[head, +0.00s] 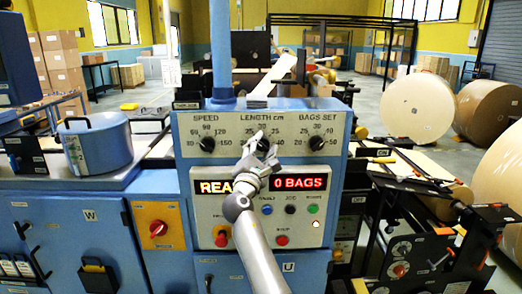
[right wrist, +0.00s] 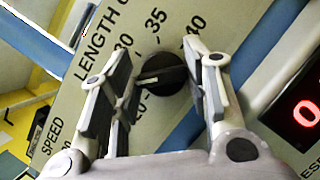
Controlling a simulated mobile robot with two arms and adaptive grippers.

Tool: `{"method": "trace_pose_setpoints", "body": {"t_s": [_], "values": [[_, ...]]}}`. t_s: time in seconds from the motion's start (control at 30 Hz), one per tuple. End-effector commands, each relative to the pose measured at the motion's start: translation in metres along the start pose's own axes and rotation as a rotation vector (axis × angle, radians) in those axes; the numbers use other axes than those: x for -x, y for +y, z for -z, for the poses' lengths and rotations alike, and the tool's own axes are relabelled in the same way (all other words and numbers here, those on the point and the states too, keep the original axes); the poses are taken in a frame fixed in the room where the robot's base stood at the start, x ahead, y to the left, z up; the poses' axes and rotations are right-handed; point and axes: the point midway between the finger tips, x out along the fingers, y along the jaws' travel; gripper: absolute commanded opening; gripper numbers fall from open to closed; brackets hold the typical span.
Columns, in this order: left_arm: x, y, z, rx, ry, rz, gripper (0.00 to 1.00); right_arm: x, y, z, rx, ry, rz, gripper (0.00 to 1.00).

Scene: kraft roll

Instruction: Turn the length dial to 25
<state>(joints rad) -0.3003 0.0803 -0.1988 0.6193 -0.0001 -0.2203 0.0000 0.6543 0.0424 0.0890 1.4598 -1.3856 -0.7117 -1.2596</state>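The length dial (right wrist: 168,84) is a black round knob with a ridge and a white pointer mark, on the pale control panel. In the head view the dial (head: 263,145) is partly covered by my right gripper (head: 256,150). In the right wrist view the pointer mark faces left, between the 20 and 30 labels; the label there is hidden behind a finger. The numbers 30, 35 and 40 show around the dial. My right gripper (right wrist: 167,78) is open, its fingers on either side of the dial with gaps visible. My left gripper is out of view.
The speed dial (head: 207,143) is left of the length dial and the bags set dial (head: 317,143) is right. Below, a red display (head: 299,183) reads 0 BAGS, above several buttons. A blue pot (head: 98,145) stands on the left counter. Large paper rolls (head: 418,107) stand right.

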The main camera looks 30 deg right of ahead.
Motion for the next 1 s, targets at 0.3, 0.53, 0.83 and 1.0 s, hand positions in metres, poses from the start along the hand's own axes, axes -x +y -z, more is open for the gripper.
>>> {"method": "trace_pose_setpoints", "body": {"t_s": [0.3,0.53,0.83,1.0], "values": [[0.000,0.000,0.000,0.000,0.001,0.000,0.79,0.001,0.000,0.001,-0.001,0.002,0.001,0.62],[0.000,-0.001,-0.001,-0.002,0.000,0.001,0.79,0.007,-0.001,0.003,0.000,0.004,0.002,0.62],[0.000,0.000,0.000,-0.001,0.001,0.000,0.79,0.063,-0.001,0.003,-0.001,0.006,0.002,0.62],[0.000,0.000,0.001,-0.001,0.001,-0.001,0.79,0.096,-0.001,0.002,0.000,0.004,0.002,0.62]]}}
